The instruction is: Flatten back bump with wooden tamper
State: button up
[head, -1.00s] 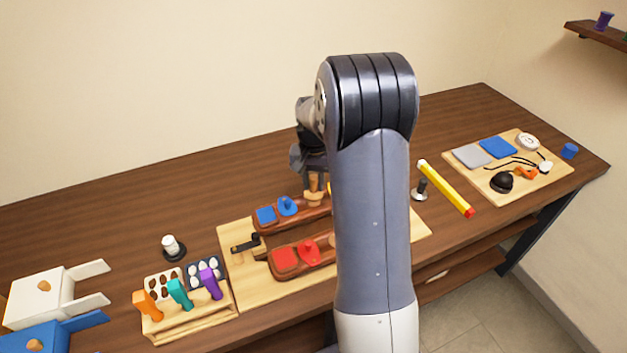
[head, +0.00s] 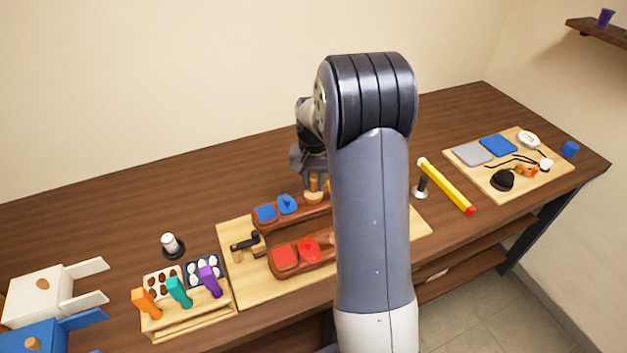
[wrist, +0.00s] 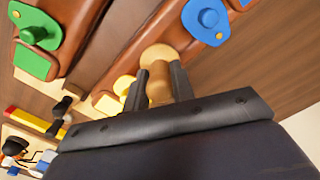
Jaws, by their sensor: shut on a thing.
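My gripper (wrist: 157,88) is shut on the wooden tamper (wrist: 158,60), a pale turned piece with a rounded body. In the head view the tamper (head: 314,188) shows below my gripper, over the back brown block with the blue pieces (head: 298,213). In the wrist view the tamper's far end overlaps that block beside the blue knobbed piece (wrist: 205,20). A yellow bump (wrist: 124,85) shows on the block close to the tamper. I cannot tell whether the tamper touches the block. My arm hides the block's right part in the head view.
The front block with red pieces (head: 285,258) lies on the same pale board (head: 240,283). A black-handled tool (head: 245,243) is at its left. A yellow bar (head: 448,187) and a small stamp (head: 421,187) lie to the right. Colored-handled tools stand in a rack (head: 190,322) at left.

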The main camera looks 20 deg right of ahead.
jog(key=shift+f+b, duration=0.3)
jog(key=shift+f, duration=0.4)
dwell(2.1)
jog(key=shift+r, duration=0.1)
jog(key=shift+r+p, duration=1.85)
jog(key=shift+r, duration=0.65)
